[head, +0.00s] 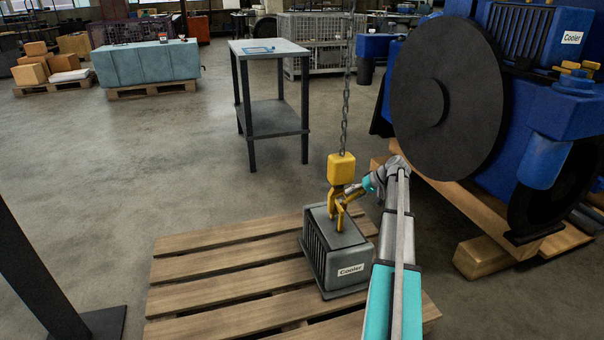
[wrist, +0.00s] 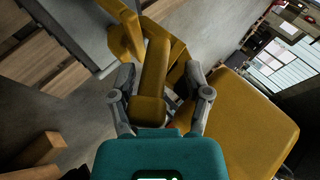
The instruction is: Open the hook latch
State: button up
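The yellow hook block (head: 341,168) hangs on a chain, with its yellow hook (head: 340,205) below it at the top of the grey cooler (head: 335,255). In the wrist view, a yellow bar (wrist: 153,75), which looks like the hook latch, runs up between my gripper's fingers. My gripper (wrist: 160,70) is open, with one finger on each side of this bar and a visible gap at the right finger. Contact on the left side cannot be told. The hook block's large yellow body (wrist: 245,125) fills the right of the wrist view. In the head view my gripper (head: 352,192) is at the hook's right side.
The cooler stands on a wooden pallet (head: 215,284). A large blue engine with a dark round disc (head: 445,100) is close on the right. The chain (head: 345,115) rises above the hook block. A grey table (head: 272,120) stands behind, with open floor to the left.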

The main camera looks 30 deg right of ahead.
jog(key=h+p, duration=0.1)
jog(key=a+r+g+h+p, duration=0.1)
jog(key=h+p, duration=0.1)
jog(key=shift+a+n+h, duration=0.1)
jog(key=shift+n+h, duration=0.2)
jog(key=shift+n, duration=0.1)
jog(key=h+p, duration=0.1)
jog(key=h, duration=0.1)
jog(key=a+n+g+h, duration=0.1)
jog(key=h, duration=0.1)
jog(key=shift+w+f+p, duration=0.1)
jog(key=shift+w+p, duration=0.1)
jog(key=shift+p, duration=0.15)
jog(key=shift+w+a+f+n+g+h+b, duration=0.15)
jog(key=shift+a+n+g+h+b, duration=0.15)
jog(key=shift+h+b, duration=0.7)
jog(key=shift+a+f+n+g+h+b, duration=0.15)
jog(key=shift+a+n+g+h+b, duration=0.3)
jog(key=shift+h, duration=0.95)
jog(key=shift+w+a+f+n+g+h+b, duration=0.1)
jog(key=shift+a+f+g+h+b, duration=0.05)
jog(key=shift+h+b, duration=0.9)
jog(key=shift+h, duration=0.35)
